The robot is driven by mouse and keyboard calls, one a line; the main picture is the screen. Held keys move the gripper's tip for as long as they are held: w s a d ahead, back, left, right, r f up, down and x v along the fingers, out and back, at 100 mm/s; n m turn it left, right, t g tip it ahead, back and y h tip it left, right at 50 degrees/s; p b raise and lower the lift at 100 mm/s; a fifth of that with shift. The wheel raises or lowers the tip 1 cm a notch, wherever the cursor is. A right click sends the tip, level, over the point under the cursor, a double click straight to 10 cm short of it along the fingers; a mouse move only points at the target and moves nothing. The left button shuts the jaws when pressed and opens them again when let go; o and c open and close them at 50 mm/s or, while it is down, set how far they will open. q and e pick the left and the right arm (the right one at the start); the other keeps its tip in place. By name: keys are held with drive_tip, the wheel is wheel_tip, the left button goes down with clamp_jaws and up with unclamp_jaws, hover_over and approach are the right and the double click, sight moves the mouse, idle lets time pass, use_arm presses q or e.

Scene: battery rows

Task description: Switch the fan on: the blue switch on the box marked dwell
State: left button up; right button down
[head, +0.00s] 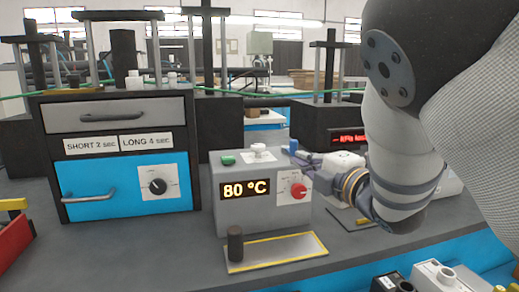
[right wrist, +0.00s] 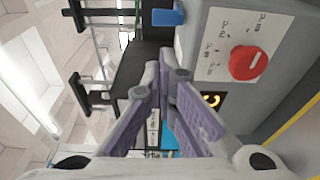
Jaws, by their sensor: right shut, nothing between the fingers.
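A grey box (head: 235,215) with a lit "80 °C" display stands at the middle of the bench. A small blue piece (head: 293,145), which looks like the blue switch, shows at its top right; it also shows at the top of the right wrist view (right wrist: 168,17). I cannot read "dwell" on any box. My right gripper (head: 288,155) is shut and empty, its fingertips close to the blue piece and partly hiding the box's top right. In the right wrist view the fingertips (right wrist: 167,80) are apart from the blue piece. My left gripper is not in view.
The box also has a green button (head: 228,160), a white knob (head: 259,151) and a red dial (head: 299,191). A dark post (head: 235,243) stands in front by a yellow-edged plate (head: 276,252). A blue-fronted cabinet (head: 100,190) stands left, a dark machine (head: 318,121) behind.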

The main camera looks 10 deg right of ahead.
sight(285, 163)
drive_tip(key=b+x, duration=0.1)
drive_tip(key=x, duration=0.7)
drive_tip(key=shift+f, duration=0.2)
drive_tip(key=shift+w+a+r, duration=0.1)
drive_tip(key=shift+w+r, duration=0.05)
drive_tip(key=shift+w, duration=0.3)
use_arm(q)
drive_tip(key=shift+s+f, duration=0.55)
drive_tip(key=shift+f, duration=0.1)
